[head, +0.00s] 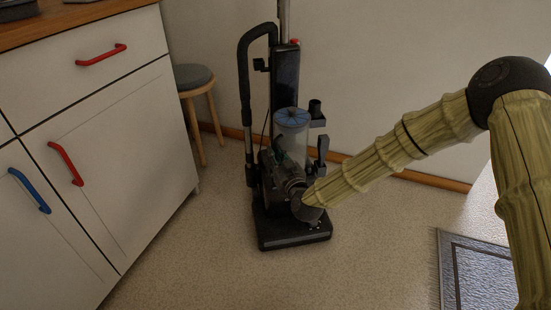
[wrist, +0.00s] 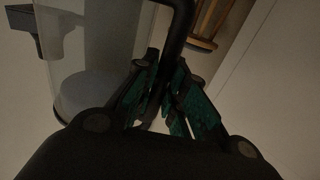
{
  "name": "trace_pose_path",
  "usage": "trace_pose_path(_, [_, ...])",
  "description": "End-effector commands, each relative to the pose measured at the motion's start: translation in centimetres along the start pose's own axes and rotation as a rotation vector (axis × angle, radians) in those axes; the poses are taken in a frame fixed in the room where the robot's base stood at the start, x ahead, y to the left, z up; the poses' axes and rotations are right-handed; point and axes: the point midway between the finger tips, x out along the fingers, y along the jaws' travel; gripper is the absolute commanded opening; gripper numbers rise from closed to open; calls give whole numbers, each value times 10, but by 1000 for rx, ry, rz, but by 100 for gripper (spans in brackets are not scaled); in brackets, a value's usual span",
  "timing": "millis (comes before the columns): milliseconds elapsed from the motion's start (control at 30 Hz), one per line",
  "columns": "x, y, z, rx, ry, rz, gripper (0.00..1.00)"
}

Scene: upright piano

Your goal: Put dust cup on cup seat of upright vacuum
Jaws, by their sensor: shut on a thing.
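The dark upright vacuum (head: 286,75) stands on the floor against the wall in the head view, its base (head: 290,236) toward me. The dust cup (head: 292,134) is a clear cylinder with a blue segmented top, upright in front of the vacuum's body. In the wrist view the cup's clear wall (wrist: 88,60) fills the left side, beside its black handle (wrist: 178,25). My gripper (wrist: 168,95) is shut on that handle; in the head view my gripper (head: 284,158) is low on the cup's near side. The cup seat is hidden; I cannot tell whether the cup touches it.
White cabinets (head: 120,150) with red and blue handles stand at left. A round stool (head: 195,77) stands between cabinets and vacuum. A grey mat (head: 480,268) lies at lower right. The floor (head: 200,260) in front of the vacuum is clear.

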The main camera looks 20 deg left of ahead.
Motion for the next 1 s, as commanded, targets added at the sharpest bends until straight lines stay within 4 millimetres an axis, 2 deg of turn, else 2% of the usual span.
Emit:
trace_pose_path(267, [0,0,0,0,2,0,0])
trace_pose_path(300, [0,0,1,0,0,0,18])
trace_pose_path(400, [0,0,1,0,0,0,34])
trace_pose_path(767, [0,0,-2,0,1,0,34])
trace_pose_path(867, [-8,0,-4,0,0,0,34])
trace_pose_path(1000, [-28,0,-6,1,-1,-1,34])
